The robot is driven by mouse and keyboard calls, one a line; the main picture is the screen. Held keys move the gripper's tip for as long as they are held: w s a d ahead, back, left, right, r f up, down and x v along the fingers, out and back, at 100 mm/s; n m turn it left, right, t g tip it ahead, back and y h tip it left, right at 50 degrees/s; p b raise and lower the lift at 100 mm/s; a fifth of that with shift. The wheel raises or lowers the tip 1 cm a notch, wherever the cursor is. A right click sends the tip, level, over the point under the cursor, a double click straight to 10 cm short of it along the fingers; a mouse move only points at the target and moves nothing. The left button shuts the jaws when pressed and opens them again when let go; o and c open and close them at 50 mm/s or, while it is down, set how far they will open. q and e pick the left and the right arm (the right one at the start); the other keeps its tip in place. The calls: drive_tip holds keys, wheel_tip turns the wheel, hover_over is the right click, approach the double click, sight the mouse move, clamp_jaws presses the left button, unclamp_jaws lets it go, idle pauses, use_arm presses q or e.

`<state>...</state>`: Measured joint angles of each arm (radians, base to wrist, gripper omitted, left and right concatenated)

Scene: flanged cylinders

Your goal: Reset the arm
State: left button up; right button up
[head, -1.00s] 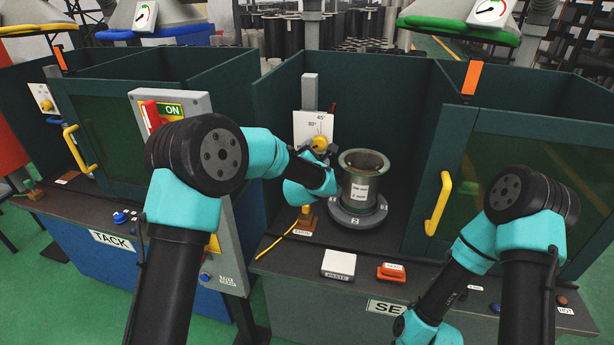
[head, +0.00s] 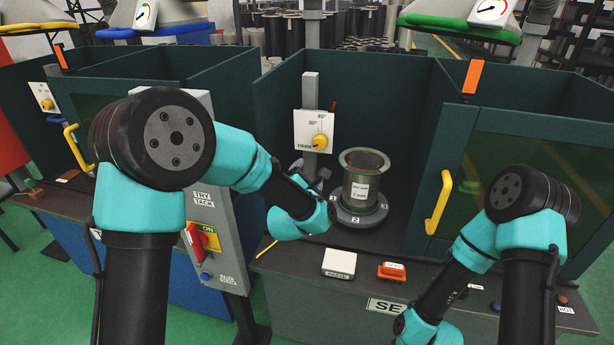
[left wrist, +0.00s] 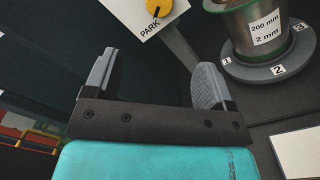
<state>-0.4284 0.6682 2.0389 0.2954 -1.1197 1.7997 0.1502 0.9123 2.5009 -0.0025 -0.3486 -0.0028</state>
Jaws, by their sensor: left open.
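My left gripper (head: 316,178) is open and empty. In the left wrist view its two grey fingers (left wrist: 155,78) stand wide apart with nothing between them. It is in the middle bay, below and left of the yellow knob (head: 319,141) on a white card marked PARK, apart from it. To its right, a flanged cylinder (head: 361,178) with a white label stands upright on a grey numbered turntable (head: 361,216). The label reads 200 mm, 2 mm in the left wrist view (left wrist: 265,27). My right arm is at the lower right; its gripper is out of frame.
The bay's dark green walls (head: 277,115) and a door with a yellow handle (head: 438,203) flank the workspace. A grey panel (head: 222,265) with a red switch stands at the left. A white box (head: 339,263) and an orange button (head: 391,271) sit on the front ledge.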

use_arm(q)
drive_tip(key=s+a+f+m+g, duration=0.3)
drive_tip(key=a+f+m, duration=0.1)
drive_tip(key=f, duration=0.4)
drive_tip(key=s+a+f+m+g, duration=0.3)
drive_tip(key=s+f+m, duration=0.1)
drive_tip(key=f, duration=0.5)
drive_tip(key=s+a+f+m+g, duration=0.3)
drive_tip(key=a+f+m, duration=0.1)
drive_tip(key=f, duration=0.4)
drive_tip(key=s+a+f+m+g, duration=0.2)
drive_tip(key=s+f+m, duration=0.1)
drive_tip(key=s, duration=0.4)
drive_tip(key=s+a+f+m+g, duration=0.2)
drive_tip(key=s+f+m+g, duration=0.1)
drive_tip(key=s+f, duration=0.2)
drive_tip(key=s+a+f+m+g+h, duration=0.1)
drive_tip(key=s+a+f+m+g, duration=0.1)
drive_tip(key=s, duration=0.8)
wheel_tip(320, 180, down, 3)
drive_tip(key=shift+a+f+m+g, duration=0.1)
drive_tip(key=shift+a+m+g, duration=0.1)
drive_tip(key=shift+m+g, duration=0.65)
